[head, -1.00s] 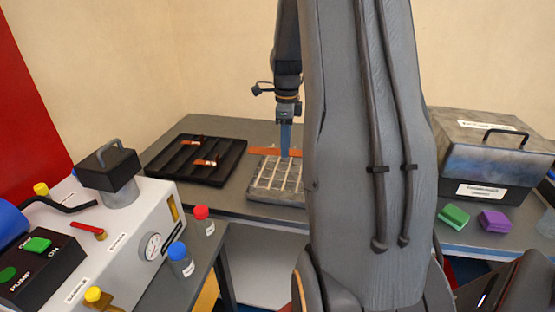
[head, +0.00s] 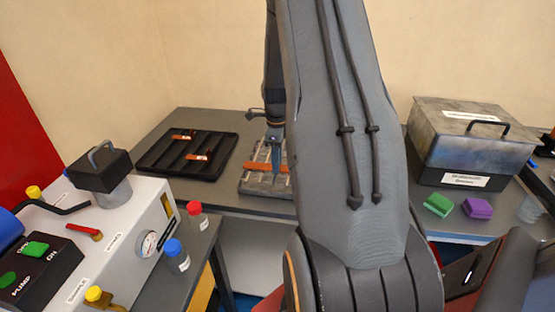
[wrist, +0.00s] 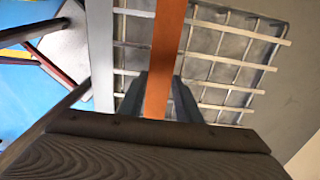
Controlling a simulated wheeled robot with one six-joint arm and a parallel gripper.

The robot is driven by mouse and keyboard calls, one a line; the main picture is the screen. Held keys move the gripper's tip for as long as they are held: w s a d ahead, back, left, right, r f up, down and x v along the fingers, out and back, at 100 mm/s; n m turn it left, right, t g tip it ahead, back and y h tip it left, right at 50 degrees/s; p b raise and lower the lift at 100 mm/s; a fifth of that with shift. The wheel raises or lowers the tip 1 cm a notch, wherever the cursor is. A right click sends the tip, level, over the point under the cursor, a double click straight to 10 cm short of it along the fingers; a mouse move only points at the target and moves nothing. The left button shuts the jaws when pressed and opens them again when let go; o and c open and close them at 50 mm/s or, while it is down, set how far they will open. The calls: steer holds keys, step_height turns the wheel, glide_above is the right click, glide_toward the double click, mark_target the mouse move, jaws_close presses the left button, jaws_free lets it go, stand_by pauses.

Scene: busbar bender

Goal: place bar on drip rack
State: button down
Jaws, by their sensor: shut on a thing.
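An orange-copper bar (head: 254,167) is held in my gripper (head: 276,165), and in the wrist view the bar (wrist: 165,50) runs up between the two fingers (wrist: 158,95). The gripper is shut on it. The grey drip rack (head: 262,187), a slatted grid in a shallow tray, lies beneath the bar on the table. In the wrist view the rack's grid (wrist: 215,70) shows behind and to the right of the bar. I cannot tell whether the bar touches the grid. My arm hides the right end of the rack and bar in the head view.
A black slotted tray (head: 222,165) with two copper pieces lies left of the rack. A machine (head: 120,225) with a gauge stands front left, beside red-capped and blue-capped bottles. A metal box (head: 465,140) and green and purple blocks (head: 478,208) are at right.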

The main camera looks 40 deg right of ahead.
steer(key=c, duration=1.3)
jaws_free()
steer(key=shift+f, duration=0.1)
step_height(320, 180, up, 11)
steer(key=b, duration=0.3)
steer(key=s+a+n, duration=0.2)
steer(key=a+n, duration=0.5)
steer(key=a, duration=0.2)
steer(key=s+a+n, duration=0.2)
steer(key=a+n, duration=0.4)
steer(key=a, duration=0.2)
steer(key=s+a+f+n, duration=0.1)
steer(key=s+a+n, duration=0.2)
steer(key=a+n, duration=0.1)
steer(key=s+a+f+n, duration=0.1)
steer(key=s+a+n, duration=0.3)
steer(key=a+n, duration=0.1)
steer(key=s+a+f+n+t, duration=0.1)
steer(key=s+a+n, duration=0.2)
steer(key=a+n, duration=0.1)
steer(key=shift+s+a+f+n, duration=0.15)
steer(key=shift+s+n, duration=0.05)
steer(key=shift+n, duration=0.7)
